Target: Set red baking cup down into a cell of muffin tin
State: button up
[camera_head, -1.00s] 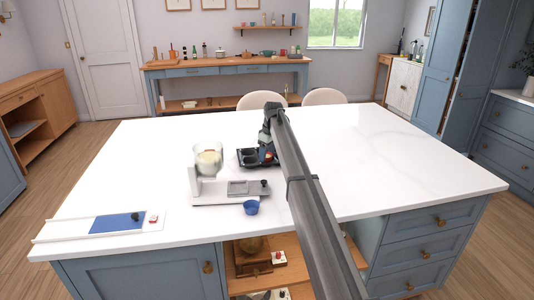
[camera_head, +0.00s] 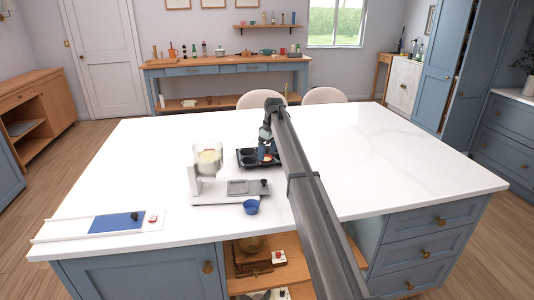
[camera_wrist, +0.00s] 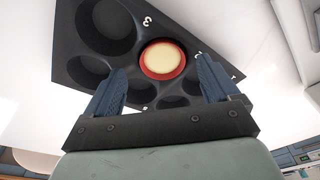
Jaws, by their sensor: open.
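The dark muffin tin (camera_head: 244,160) lies on the white island top, partly hidden behind my arm in the head view. It also fills the upper part of the wrist view (camera_wrist: 122,52), with several round cells and white numbers. The red baking cup (camera_wrist: 163,60), with pale cream filling, appears to sit in one of its cells. It shows as a small reddish spot in the head view (camera_head: 262,155). My gripper (camera_wrist: 160,80) is open above the tin, its two blue fingers apart and clear of the cup's sides.
A white machine with a clear bowl (camera_head: 208,160) stands left of the tin. A white board with a blue pad (camera_head: 117,222) lies at the front left. The island's right side is clear.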

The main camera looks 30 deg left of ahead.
notch_tip(320, 180, up, 12)
jog(key=d, duration=0.1)
jog(key=shift+d+r, duration=0.2)
jog(key=shift+d, duration=0.1)
